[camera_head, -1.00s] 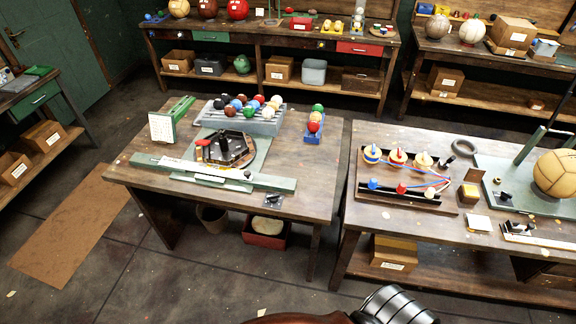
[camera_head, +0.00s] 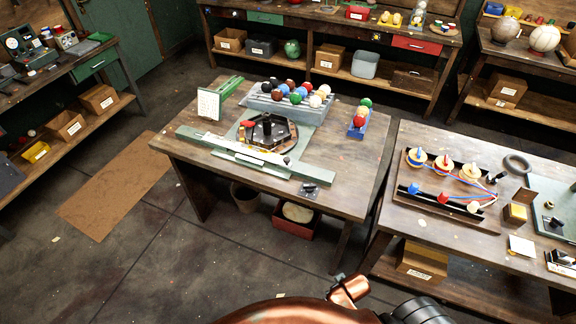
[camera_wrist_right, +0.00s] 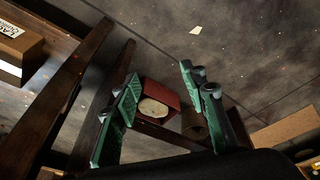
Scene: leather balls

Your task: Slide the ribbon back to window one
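A long green rail (camera_head: 314,175) lies along the front of the left table, on a green base. A white strip (camera_head: 250,153), which looks like the ribbon, lies along its middle. The windows and their numbers are too small to make out. A white card (camera_head: 208,104) stands at the back left. In the right wrist view my right gripper (camera_wrist_right: 159,73) has its green fingers wide apart with nothing between them. It is over the floor, away from the ribbon. My left gripper is not in view.
A grey rack (camera_head: 285,114) of colored balls and a blue ball holder (camera_head: 356,128) stand behind the rail. A small dark item (camera_head: 309,190) lies near the front edge. Under the table is a red box (camera_head: 296,221). A second table (camera_head: 408,226) stands at right.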

